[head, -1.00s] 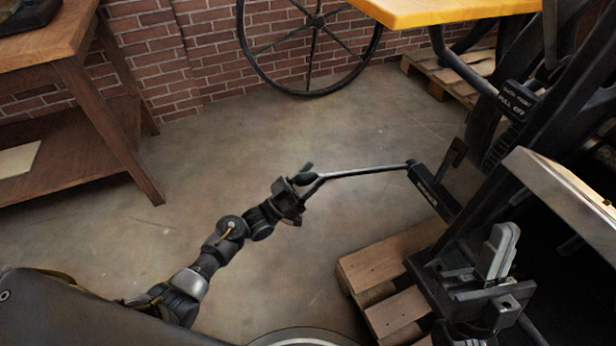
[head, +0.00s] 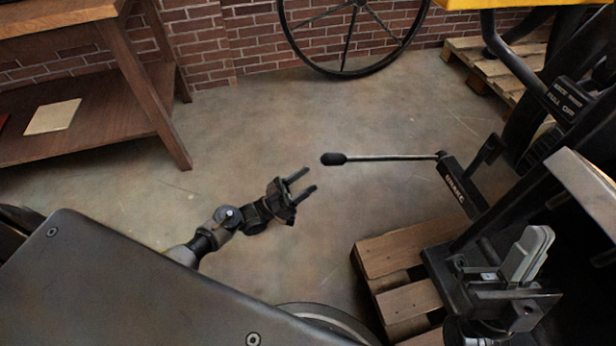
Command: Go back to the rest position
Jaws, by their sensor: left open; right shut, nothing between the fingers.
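My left gripper (head: 303,180) is open and empty in the middle of the head view, its two dark fingers pointing up and right. It is a short way left of and below the black knob (head: 334,159) of a lever (head: 390,157), apart from it. The lever runs right to a black lettered bracket (head: 461,187) on the press. My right gripper (head: 541,238) is at the lower right, with its light grey fingers together and nothing visible between them. It shows in front of the dark press.
A wooden pallet (head: 400,250) lies under the press. A wooden table (head: 128,70) stands at the upper left, with a pale sheet (head: 53,116) on its shelf. A spoked wheel (head: 355,40) is by the brick wall. The concrete floor between is clear.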

